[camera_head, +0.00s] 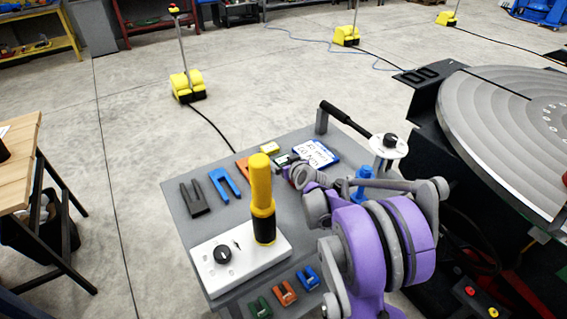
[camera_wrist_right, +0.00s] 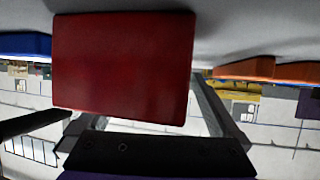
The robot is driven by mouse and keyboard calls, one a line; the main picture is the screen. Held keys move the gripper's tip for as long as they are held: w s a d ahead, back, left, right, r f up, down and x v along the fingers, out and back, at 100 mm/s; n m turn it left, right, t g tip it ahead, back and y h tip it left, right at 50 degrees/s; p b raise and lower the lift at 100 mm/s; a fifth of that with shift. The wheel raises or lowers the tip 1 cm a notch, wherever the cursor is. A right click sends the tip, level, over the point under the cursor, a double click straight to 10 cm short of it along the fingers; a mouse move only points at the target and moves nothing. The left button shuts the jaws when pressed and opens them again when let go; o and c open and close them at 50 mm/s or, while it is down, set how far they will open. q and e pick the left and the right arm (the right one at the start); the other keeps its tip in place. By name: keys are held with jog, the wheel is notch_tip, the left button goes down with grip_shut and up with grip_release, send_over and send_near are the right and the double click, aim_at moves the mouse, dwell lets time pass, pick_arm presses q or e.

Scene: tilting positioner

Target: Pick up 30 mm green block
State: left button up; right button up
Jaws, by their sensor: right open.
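A small green piece (camera_head: 259,307) sits at the front edge of the grey table (camera_head: 228,218); its size cannot be read. My right gripper (camera_head: 290,172) is at the far part of the table, low near the top, partly hidden by its own arm. In the right wrist view my right gripper (camera_wrist_right: 142,122) is open, and a red block (camera_wrist_right: 123,65) stands large in front of and between its fingers. Contact cannot be told. No green block shows in the wrist view. My left gripper is not in view.
An orange piece (camera_head: 285,292) and a blue piece (camera_head: 307,278) sit beside the green one. A white control box (camera_head: 240,262) and an upright yellow-and-black cylinder (camera_head: 262,195) stand nearby. Dark and blue (camera_head: 224,184) forked pieces lie left of my gripper. A round turntable (camera_head: 500,115) is at right.

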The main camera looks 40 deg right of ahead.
grip_shut()
dwell(0.3)
jog(key=shift+r, duration=0.15)
